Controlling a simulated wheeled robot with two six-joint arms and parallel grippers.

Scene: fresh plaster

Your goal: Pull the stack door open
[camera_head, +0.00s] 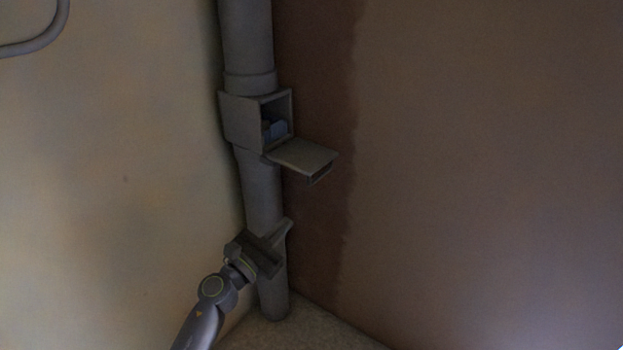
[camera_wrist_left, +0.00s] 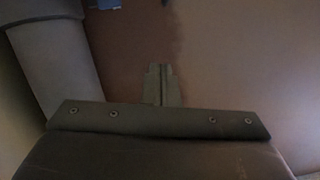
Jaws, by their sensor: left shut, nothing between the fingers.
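The stack door (camera_head: 305,154) is a grey flap hinged at the bottom of a box (camera_head: 240,120) on the vertical pipe. It stands open, folded out to about level, with a lip at its outer edge. Something blue-grey (camera_head: 275,129) lies inside the box; a bit of blue also shows at the top edge of the left wrist view (camera_wrist_left: 108,3). My left gripper (camera_head: 286,227) is below the door, in front of the lower pipe and apart from the door. Its fingers (camera_wrist_left: 161,84) are shut with nothing between them. My right gripper is not in view.
The grey pipe (camera_head: 262,190) runs down the corner to the floor (camera_head: 310,328); it also shows in the left wrist view (camera_wrist_left: 55,65). A pale wall (camera_head: 110,180) is left and a brown wall (camera_head: 480,170) right. The space right of the door is clear.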

